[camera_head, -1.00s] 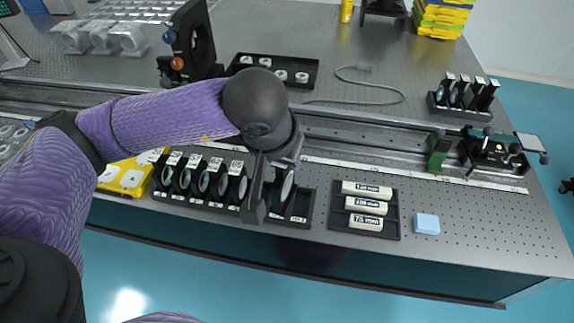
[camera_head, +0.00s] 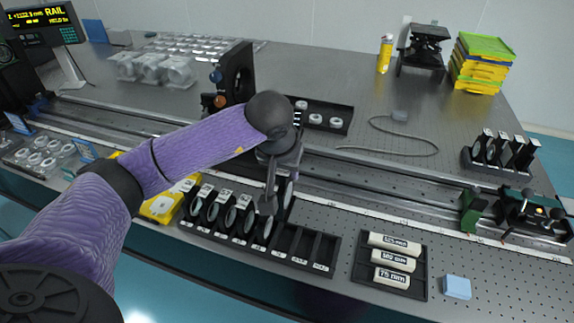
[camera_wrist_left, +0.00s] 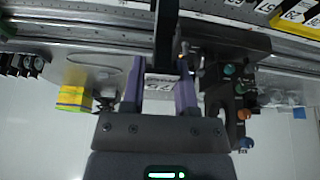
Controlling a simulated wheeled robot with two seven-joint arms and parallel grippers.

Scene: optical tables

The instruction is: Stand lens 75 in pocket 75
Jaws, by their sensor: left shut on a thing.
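My left gripper (camera_head: 277,190) is shut on a lens in a dark mount (camera_head: 288,194), just above and behind the black lens rack (camera_head: 322,268). In the wrist view, a white label reading 75, upside down, shows on lens 75 (camera_wrist_left: 160,80) between my purple fingers (camera_wrist_left: 160,92). Several lenses (camera_head: 230,216) with white top labels stand upright in the left part of the rack. The pockets (camera_head: 305,245) at its right end look empty. I cannot read the pocket labels, so I cannot tell which is pocket 75. My right gripper is not in view.
Right of the rack, a black tray (camera_head: 362,274) holds white cylinders marked in mm, with a blue block (camera_head: 457,287) beside it. A metal rail (camera_head: 350,184) runs behind. A tall black mount (camera_head: 237,75) stands behind my arm. A yellow case (camera_head: 160,207) adjoins the rack's left.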

